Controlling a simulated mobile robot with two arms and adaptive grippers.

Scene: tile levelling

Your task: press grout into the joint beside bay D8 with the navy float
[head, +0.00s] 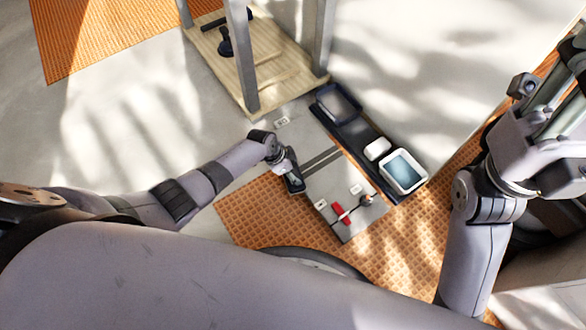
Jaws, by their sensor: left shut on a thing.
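A grey tile panel (328,187) lies on the floor, with dark parallel joint lines across its middle. My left gripper (293,181) is over the panel's left edge, at the near end of these joints. It is shut on a dark thing, which looks like the navy float (296,186); the fingers hide much of it. I cannot tell whether it touches the panel. Small white labels lie on the panel, too small to read, so I cannot pick out bay D8. My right gripper (548,85) is high at the right edge, partly cut off; its jaw state is unclear.
A dark tray (352,131) along the panel's right side holds a white block (377,149) and a white tub (403,172) with blue-grey contents. A red-handled thing (341,213) lies on the panel. A wooden stand (222,62) with grey posts is behind. Orange matting (250,215) surrounds the near end.

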